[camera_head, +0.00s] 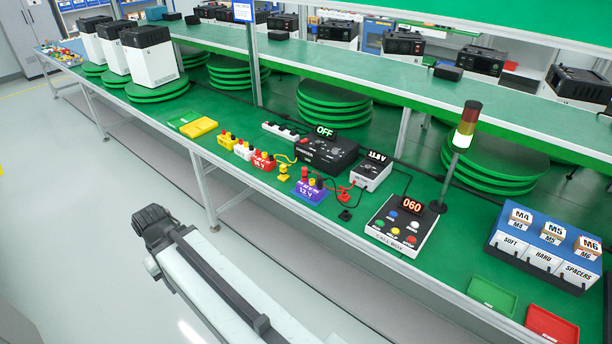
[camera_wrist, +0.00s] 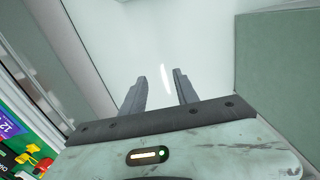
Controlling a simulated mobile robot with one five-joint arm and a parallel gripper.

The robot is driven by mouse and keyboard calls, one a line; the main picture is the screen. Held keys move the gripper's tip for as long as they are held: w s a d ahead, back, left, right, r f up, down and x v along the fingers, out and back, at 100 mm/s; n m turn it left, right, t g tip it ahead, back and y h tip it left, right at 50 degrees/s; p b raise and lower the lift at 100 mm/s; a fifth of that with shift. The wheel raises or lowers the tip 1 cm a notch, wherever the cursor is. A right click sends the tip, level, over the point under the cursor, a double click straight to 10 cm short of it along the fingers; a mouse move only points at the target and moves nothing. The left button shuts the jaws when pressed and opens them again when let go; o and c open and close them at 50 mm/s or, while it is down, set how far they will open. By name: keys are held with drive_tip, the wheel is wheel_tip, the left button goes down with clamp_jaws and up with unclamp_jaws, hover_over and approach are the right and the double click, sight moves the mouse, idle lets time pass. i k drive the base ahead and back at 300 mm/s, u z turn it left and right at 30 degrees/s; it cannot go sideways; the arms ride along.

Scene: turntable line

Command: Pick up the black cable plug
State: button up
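The black cable plug (camera_head: 345,215) appears to be the small black piece lying on the green bench top near its front edge. It sits between the purple 12 V block (camera_head: 309,191) and the call box (camera_head: 402,226); a thin black cable runs close to it. My gripper is open and empty in the wrist view (camera_wrist: 160,88), its two grey fingers spread apart over the pale floor. In the head view my arm reaches out over the floor in front of the bench, to the left of the plug and well apart from it. The plug cannot be made out clearly in the wrist view.
A black unit reading OFF (camera_head: 325,152), a grey tester (camera_head: 371,173) and a signal lamp (camera_head: 464,140) stand around the plug. A blue parts rack (camera_head: 543,248) and green (camera_head: 492,296) and red (camera_head: 552,325) trays are at right. Floor before the bench is clear.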

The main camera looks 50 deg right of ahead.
sight(320, 180)
drive_tip(key=z, duration=0.05)
drive_tip(key=i, duration=1.2)
